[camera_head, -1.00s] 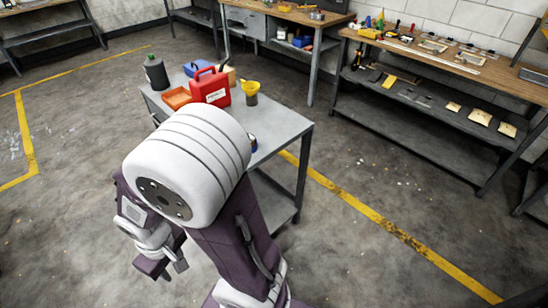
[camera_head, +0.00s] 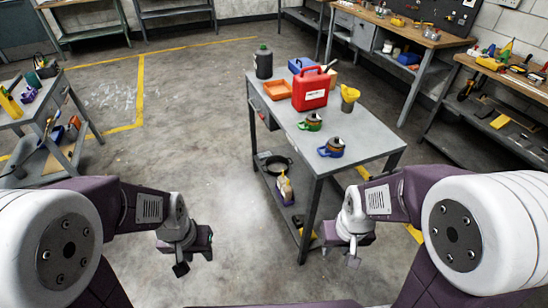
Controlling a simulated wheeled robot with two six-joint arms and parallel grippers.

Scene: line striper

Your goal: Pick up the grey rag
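I cannot make out a grey rag for certain in the head view. The grey metal cart (camera_head: 364,141) stands ahead, right of the middle, with a top and a lower shelf. My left gripper (camera_head: 194,260) hangs over the floor to the left of the cart, apart from it, and looks open and empty. My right gripper (camera_head: 340,250) is in front of the cart's near end and looks open and empty. It hides part of the cart's lower area.
The cart top holds a red can (camera_head: 311,92), a dark bottle (camera_head: 263,62), an orange tray (camera_head: 277,90), a yellow funnel (camera_head: 349,97) and two small jars (camera_head: 310,122). A second cart (camera_head: 60,93) stands at left. Workbenches (camera_head: 398,32) line the back right. Floor between the carts is clear.

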